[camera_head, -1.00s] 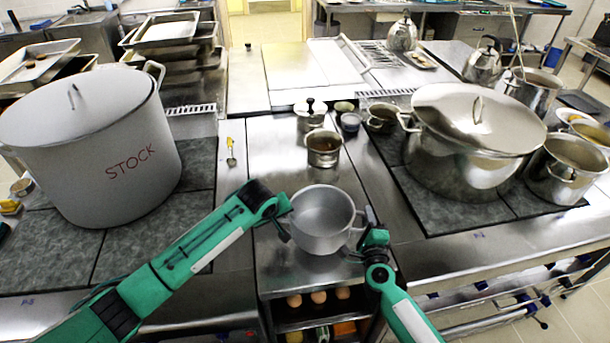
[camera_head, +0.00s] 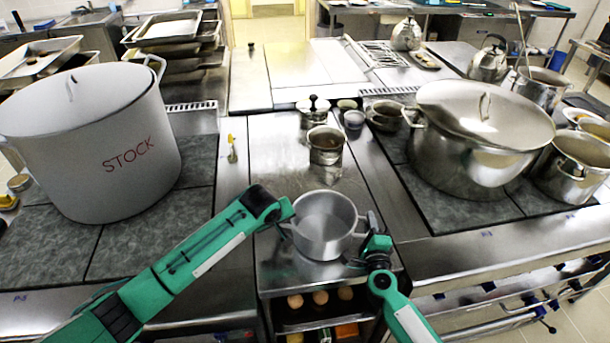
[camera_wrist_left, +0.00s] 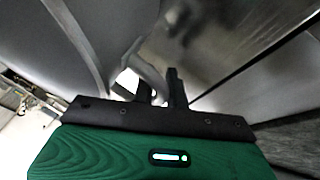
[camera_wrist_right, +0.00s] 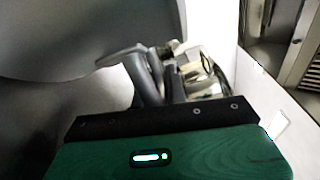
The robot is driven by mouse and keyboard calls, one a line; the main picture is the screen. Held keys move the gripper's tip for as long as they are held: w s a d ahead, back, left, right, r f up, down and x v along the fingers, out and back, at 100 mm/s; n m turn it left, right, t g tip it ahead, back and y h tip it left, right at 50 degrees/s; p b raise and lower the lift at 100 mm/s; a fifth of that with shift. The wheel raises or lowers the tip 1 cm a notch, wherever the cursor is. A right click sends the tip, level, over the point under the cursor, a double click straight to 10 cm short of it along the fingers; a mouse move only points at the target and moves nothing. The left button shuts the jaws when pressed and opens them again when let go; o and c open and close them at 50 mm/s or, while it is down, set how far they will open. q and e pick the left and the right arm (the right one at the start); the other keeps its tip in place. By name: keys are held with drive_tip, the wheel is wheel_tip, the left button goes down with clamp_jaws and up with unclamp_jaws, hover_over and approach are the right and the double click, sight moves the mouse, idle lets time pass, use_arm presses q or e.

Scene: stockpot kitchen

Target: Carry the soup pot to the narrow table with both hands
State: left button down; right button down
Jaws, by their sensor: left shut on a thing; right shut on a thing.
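The soup pot (camera_head: 324,243) is a small grey metal pot without a lid, upright over the front of the narrow steel table (camera_head: 262,150). I cannot tell whether its base touches the tabletop. My left gripper (camera_head: 286,222) is shut on the pot's left handle, which also shows in the left wrist view (camera_wrist_left: 150,78). My right gripper (camera_head: 366,232) is shut on the right handle, seen between the fingers in the right wrist view (camera_wrist_right: 152,75). The pot looks empty inside.
A small saucepan (camera_head: 326,147) stands behind the pot on the same table, with a lidded pot (camera_head: 313,117) further back. A large STOCK pot (camera_head: 95,150) stands left, a large lidded pot (camera_head: 460,160) right.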

use_arm(q)
drive_tip(key=shift+f+b, duration=0.4)
drive_tip(key=shift+f, duration=0.2)
use_arm(e)
drive_tip(key=shift+d+f, duration=0.1)
drive_tip(key=shift+f, duration=0.35)
use_arm(q)
drive_tip(key=c, duration=1.4)
unclamp_jaws()
drive_tip(key=shift+r, duration=0.2)
use_arm(e)
drive_tip(key=c, duration=1.4)
unclamp_jaws()
drive_tip(key=shift+r, duration=0.15)
use_arm(q)
drive_tip(key=shift+r, duration=0.1)
use_arm(e)
drive_tip(key=shift+s, duration=0.1)
use_arm(q)
drive_tip(key=v, duration=1.2)
use_arm(e)
drive_tip(key=s, duration=1.2)
drive_tip(key=shift+d+f, duration=0.3)
drive_tip(key=shift+d, duration=0.15)
use_arm(q)
drive_tip(key=shift+s, duration=0.1)
